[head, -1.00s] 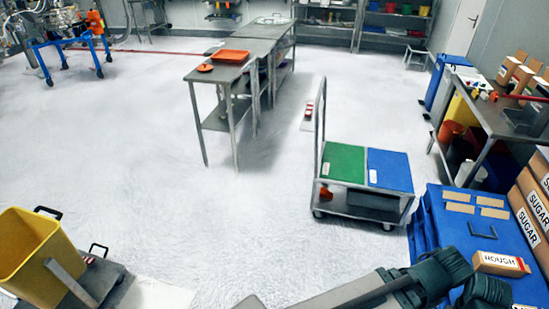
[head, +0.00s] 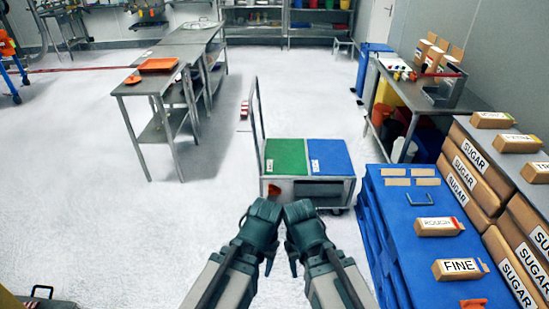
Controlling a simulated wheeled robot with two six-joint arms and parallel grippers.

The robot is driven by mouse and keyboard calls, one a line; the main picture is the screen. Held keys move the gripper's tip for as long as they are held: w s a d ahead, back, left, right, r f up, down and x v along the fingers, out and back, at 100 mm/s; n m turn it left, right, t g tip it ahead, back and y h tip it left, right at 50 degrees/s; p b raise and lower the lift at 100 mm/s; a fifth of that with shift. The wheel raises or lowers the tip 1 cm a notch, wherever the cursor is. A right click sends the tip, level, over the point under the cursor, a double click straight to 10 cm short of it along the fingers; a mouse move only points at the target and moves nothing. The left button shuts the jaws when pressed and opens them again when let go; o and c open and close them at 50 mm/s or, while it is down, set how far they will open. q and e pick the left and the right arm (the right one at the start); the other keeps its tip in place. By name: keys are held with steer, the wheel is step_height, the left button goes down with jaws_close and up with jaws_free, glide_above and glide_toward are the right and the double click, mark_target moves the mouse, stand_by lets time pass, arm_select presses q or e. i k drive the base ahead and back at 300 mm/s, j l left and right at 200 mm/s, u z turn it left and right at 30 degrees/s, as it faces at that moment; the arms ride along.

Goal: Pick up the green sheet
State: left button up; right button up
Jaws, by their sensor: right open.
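The green sheet (head: 286,156) lies flat on the left half of the top of a grey wheeled cart, with a small white label at its left edge. A blue sheet (head: 330,157) lies beside it on the right half. My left gripper (head: 262,213) and my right gripper (head: 300,213) are close together at the bottom middle, in front of the cart in the picture and apart from the green sheet. The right gripper is open with nothing seen in it. The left gripper's fingers are not clear.
The cart (head: 345,192) has an upright handle on its left. A blue platform (head: 385,215) with boxes and several sugar boxes (head: 468,165) stand at right. A steel table (head: 128,88) with an orange tray (head: 158,64) stands at upper left.

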mark_target(284, 157)
steer(key=z, duration=1.7)
steer(key=u, duration=1.7)
steer(key=i+z, duration=0.15)
steer(key=i, duration=0.35)
